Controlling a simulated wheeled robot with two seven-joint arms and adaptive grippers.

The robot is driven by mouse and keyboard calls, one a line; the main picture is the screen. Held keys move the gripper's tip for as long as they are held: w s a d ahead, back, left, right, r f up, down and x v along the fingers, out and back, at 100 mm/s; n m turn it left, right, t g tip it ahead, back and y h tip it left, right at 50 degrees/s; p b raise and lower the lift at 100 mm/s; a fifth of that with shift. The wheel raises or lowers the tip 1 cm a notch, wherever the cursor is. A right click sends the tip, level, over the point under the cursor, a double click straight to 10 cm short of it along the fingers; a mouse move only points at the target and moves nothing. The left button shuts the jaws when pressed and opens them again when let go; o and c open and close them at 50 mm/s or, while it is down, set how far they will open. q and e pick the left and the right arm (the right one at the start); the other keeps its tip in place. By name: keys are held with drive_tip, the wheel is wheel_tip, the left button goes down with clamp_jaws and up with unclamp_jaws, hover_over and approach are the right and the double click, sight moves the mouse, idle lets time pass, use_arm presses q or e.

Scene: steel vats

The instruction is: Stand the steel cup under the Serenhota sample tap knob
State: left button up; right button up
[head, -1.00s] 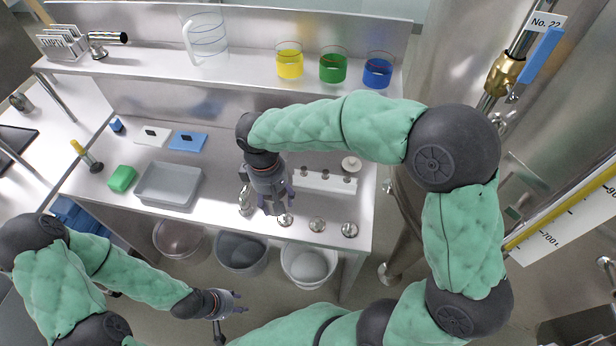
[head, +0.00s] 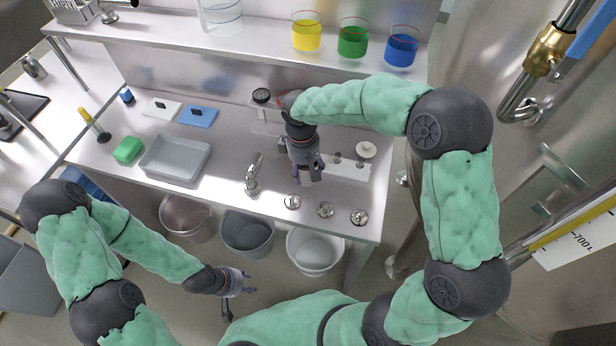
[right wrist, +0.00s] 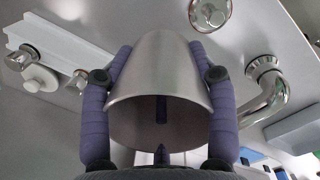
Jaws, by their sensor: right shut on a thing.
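My right gripper (head: 308,178) is shut on the steel cup (right wrist: 158,80), which fills the middle of the right wrist view between its two purple fingers. In the head view the cup is hidden or too small to make out. The gripper is above the bench, right of a curved chrome tap (head: 253,175), which also shows in the right wrist view (right wrist: 270,95). I can read no name on any knob, so I cannot tell which is Serenhota. My left gripper (head: 240,294) is open and empty, low in front of the bench.
A white rack (head: 345,168) with metal pieces stands close to the right gripper. A grey tray (head: 175,159) and green sponge (head: 128,150) lie left. Bins (head: 247,232) stand below the front edge. Coloured beakers (head: 352,41) are on the shelf. A steel vat (head: 480,100) is right.

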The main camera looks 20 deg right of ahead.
drive_tip(key=shift+w+d+f+b, duration=0.25)
drive_tip(key=shift+w+f, duration=0.15)
drive_tip(key=shift+f, duration=0.15)
drive_tip(key=shift+w+d+f+b, duration=0.1)
drive_tip(key=shift+w+d+f, duration=0.1)
drive_tip(key=shift+w+f, duration=0.3)
wheel_tip(320, 180, down, 4)
drive_tip(key=shift+r+b, duration=0.25)
drive_tip(key=shift+b, duration=0.3)
drive_tip(key=o, duration=1.2)
